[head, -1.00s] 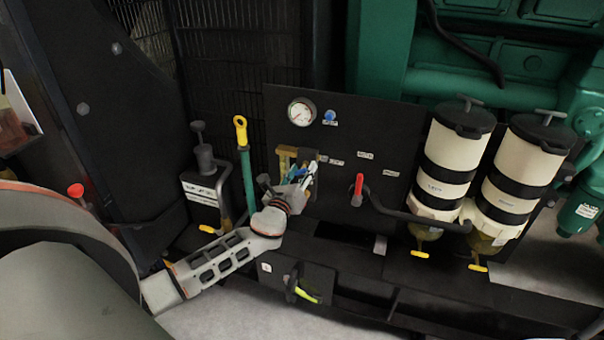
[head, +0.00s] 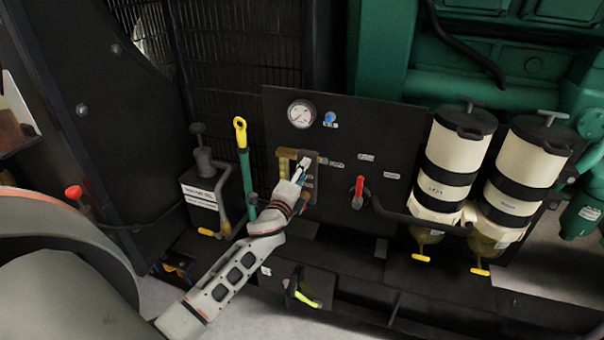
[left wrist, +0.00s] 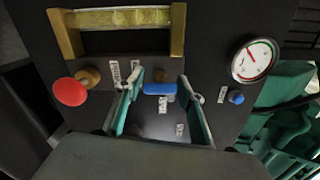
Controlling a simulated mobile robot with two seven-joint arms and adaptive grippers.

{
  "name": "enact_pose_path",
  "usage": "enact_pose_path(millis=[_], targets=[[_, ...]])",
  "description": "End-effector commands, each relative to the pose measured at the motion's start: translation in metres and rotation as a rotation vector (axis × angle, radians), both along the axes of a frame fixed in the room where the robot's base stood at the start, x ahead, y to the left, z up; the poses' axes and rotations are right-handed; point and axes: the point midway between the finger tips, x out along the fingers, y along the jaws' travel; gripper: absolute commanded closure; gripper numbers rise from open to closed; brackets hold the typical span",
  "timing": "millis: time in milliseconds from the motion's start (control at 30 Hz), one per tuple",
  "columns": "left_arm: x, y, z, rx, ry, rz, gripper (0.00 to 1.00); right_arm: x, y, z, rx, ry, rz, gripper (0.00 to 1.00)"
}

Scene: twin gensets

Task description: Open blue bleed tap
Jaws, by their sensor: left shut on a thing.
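The blue bleed tap (left wrist: 158,89) is on the black panel, below the brass-framed sight glass (left wrist: 125,17) in the left wrist view. My left gripper (left wrist: 160,80) has its teal-lined fingers on either side of the tap's blue handle and is shut on it. In the head view the left gripper (head: 304,168) is at the panel beside the brass fitting (head: 287,160), and it hides the tap there. My right gripper is in neither view.
A red knob (left wrist: 70,91) is close beside the left finger. A pressure gauge (head: 301,114) and a second blue knob (head: 330,119) sit higher on the panel. A red-handled valve (head: 359,187) and two filter canisters (head: 455,160) are to the right. A yellow-topped green handle (head: 243,150) stands left.

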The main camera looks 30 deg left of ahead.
Motion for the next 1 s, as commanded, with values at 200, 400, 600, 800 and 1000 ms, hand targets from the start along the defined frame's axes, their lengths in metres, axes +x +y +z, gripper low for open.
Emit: enact_pose_path(millis=[200, 400, 600, 800, 1000], targets=[[0.000, 0.000, 0.001, -0.185, -0.043, 0.002, 0.84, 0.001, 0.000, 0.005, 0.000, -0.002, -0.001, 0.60], [0.000, 0.000, 0.000, -0.315, -0.074, 0.001, 0.84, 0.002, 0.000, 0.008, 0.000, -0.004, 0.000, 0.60], [0.000, 0.000, 0.000, -0.399, -0.094, 0.001, 0.84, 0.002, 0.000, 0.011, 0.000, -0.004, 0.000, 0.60], [0.000, 0.000, 0.000, -0.437, -0.104, 0.001, 0.84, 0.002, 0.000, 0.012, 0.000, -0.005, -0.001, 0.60], [0.000, 0.000, 0.000, -0.447, -0.106, 0.000, 0.84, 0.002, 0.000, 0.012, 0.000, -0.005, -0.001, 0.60]])
